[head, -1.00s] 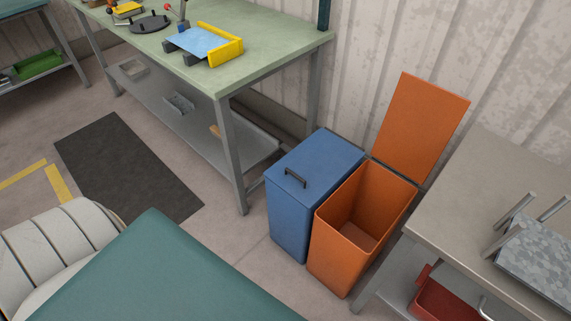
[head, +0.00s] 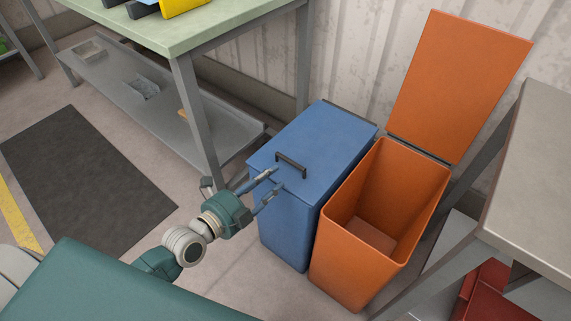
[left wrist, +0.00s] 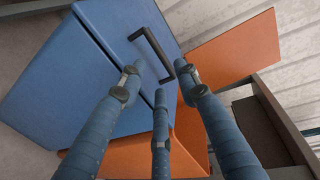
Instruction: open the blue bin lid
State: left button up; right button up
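The blue bin (head: 285,232) stands on the floor with its lid (head: 335,131) shut. A dark bar handle (head: 291,164) sits on the lid near its front edge. My left gripper (head: 275,179) is open and empty, with its fingers spread just in front of the handle at the lid's front edge. In the left wrist view the fingers (left wrist: 160,82) point toward the handle (left wrist: 151,54), which lies just beyond the tips; I cannot tell whether any finger touches it. My right gripper is in neither view.
An orange bin (head: 344,270) with its lid (head: 457,85) raised stands right beside the blue bin. A green-topped workbench (head: 225,28) is at the left, a grey table (head: 535,190) at the right. A corrugated wall (head: 350,45) is behind. A dark mat (head: 85,180) lies on the floor.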

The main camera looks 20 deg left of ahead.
aim_at(291, 164)
pick_arm(q)
jog(key=b+x, duration=0.1)
jog(key=x, duration=0.8)
jog(key=shift+w+d+f, duration=0.1)
jog(key=shift+w+d, duration=0.05)
jog(key=shift+w, duration=0.1)
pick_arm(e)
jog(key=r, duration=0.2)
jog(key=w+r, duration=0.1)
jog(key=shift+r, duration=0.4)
pick_arm(q)
grip_shut()
